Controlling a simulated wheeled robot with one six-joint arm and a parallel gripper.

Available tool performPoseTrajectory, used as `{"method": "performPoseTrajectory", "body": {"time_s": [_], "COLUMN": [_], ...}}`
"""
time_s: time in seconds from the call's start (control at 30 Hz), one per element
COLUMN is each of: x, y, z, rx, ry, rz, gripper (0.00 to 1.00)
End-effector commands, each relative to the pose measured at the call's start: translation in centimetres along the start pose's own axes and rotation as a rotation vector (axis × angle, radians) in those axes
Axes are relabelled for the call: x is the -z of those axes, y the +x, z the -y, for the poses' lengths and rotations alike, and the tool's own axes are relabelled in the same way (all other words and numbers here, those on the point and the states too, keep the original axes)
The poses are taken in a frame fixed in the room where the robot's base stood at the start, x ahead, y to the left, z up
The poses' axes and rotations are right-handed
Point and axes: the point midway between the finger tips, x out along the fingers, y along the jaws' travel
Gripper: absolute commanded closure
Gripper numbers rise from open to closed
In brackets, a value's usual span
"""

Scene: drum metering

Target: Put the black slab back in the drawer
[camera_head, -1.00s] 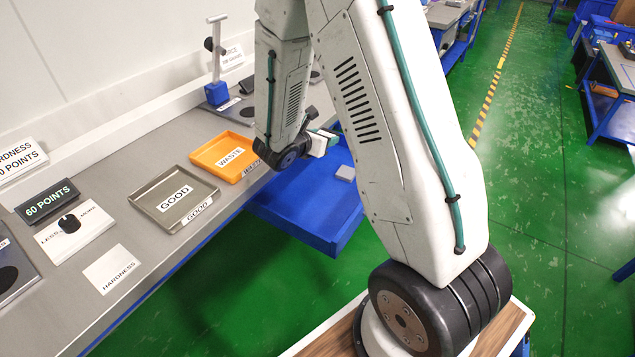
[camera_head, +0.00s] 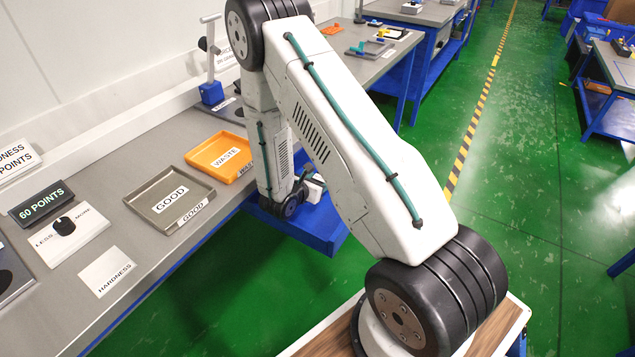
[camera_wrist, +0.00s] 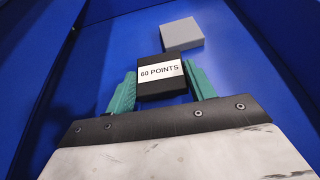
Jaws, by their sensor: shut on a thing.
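The black slab (camera_wrist: 160,87) with a white "60 POINTS" label shows in the wrist view. My gripper (camera_wrist: 161,90) is shut on it, with one green finger along each side. The slab is inside or just above the blue drawer (camera_wrist: 240,70); I cannot tell whether it touches the drawer floor. In the head view the open blue drawer (camera_head: 322,232) sticks out below the bench edge, and my arm reaches down to it. The slab is hidden there.
A grey block (camera_wrist: 181,34) lies in the drawer just beyond the slab. On the bench are an orange WASTE tray (camera_head: 218,160), a grey GOOD tray (camera_head: 150,215) and a "60 POINTS" sign (camera_head: 43,202). Blue drawer walls stand close on both sides.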

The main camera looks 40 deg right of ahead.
Motion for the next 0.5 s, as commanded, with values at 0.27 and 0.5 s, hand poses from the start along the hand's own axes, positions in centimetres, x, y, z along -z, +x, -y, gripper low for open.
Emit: {"method": "performPoseTrajectory", "body": {"time_s": [0.27,0.5], "x": [0.32,0.59], "y": [0.13,0.25], "z": [-0.01,-0.03], "rx": [-0.001,-0.001], "ry": [0.0,0.001], "rz": [0.0,0.0], "gripper": [0.73,0.24]}}
